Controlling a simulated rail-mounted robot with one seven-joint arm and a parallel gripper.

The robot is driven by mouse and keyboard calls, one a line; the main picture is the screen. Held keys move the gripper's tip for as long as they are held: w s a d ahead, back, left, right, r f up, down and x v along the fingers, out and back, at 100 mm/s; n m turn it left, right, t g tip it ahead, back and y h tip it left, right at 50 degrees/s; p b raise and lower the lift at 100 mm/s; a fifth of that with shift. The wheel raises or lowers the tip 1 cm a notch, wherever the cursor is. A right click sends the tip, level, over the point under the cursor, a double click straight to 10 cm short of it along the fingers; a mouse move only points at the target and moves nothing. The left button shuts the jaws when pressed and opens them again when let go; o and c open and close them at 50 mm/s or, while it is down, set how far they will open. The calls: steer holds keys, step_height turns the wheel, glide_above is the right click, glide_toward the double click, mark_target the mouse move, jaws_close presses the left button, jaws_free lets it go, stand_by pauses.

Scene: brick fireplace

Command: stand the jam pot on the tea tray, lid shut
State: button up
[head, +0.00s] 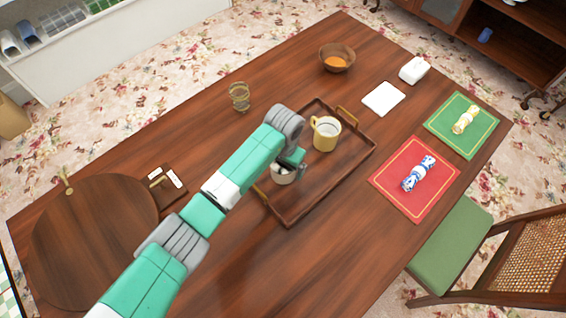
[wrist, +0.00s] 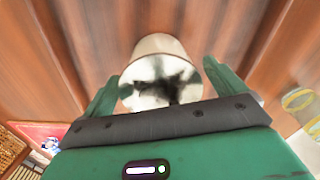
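The jam pot (head: 283,175) is a small pale pot at the left part of the tea tray (head: 312,207), a dark wooden tray with brass handles.
A glass (head: 239,97), a wooden bowl (head: 337,60), a white cloth (head: 383,98) and a white box (head: 414,70) stand beyond the tray. Red (head: 388,180) and green mats (head: 480,130) lie right. A round board (head: 90,240) lies left. The front table is clear.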

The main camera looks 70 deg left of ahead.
step_height(320, 180, up, 12)
steer(key=p, duration=0.3)
steer(key=shift+d+r, duration=0.15)
steer(key=shift+d, duration=0.05)
steer(key=w+d+r+m+t+y, duration=0.15)
steer(key=w+d+r+t, duration=0.35)
steer(key=w+d+r, duration=0.55)
steer(key=w+d+r+m+t+y, duration=0.1)
steer(key=w+d+r+m+t, duration=0.2)
steer(key=w+d+r+t, duration=0.7)
steer(key=s+d+r+m+t+h, duration=0.1)
steer(key=d+r+t, duration=0.1)
steer(key=d+r, duration=0.45)
steer(key=d+r+m+t, duration=0.1)
steer(key=d+r, duration=0.3)
steer(key=r, duration=0.6)
steer(key=s+d+r+m+t+h, duration=0.1)
steer(key=d+r+t, duration=0.1)
steer(key=d+r, duration=0.5)
steer(key=s+d+r+t, duration=0.3)
steer(key=s+r+t, duration=0.2)
steer(key=s+r, duration=0.6)
steer(key=shift+r+h, duration=0.3)
steer(key=shift+h, duration=0.15)
